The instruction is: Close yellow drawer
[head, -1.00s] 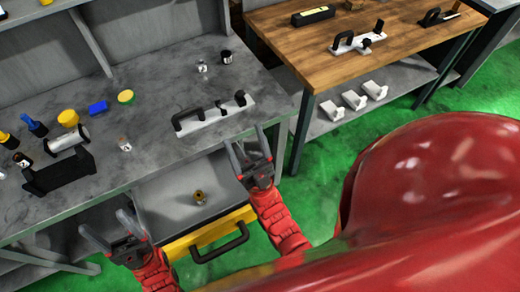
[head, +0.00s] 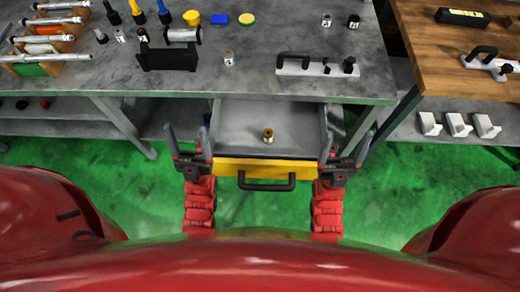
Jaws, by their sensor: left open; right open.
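The yellow drawer (head: 225,169) is pulled out from under the grey workbench, with its yellow front facing me and a black handle (head: 267,185) on it. A small brass-coloured part (head: 268,135) stands inside on the grey drawer floor. My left gripper (head: 188,140) is open at the drawer's front left corner. My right gripper (head: 340,147) is open at the front right corner. Neither holds anything. I cannot tell whether either gripper touches the drawer.
The grey workbench (head: 250,75) above carries a black holder (head: 168,57), a white plate with a black handle (head: 317,66) and several small items. A wooden table (head: 430,65) stands to the right. Green floor lies below the drawer.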

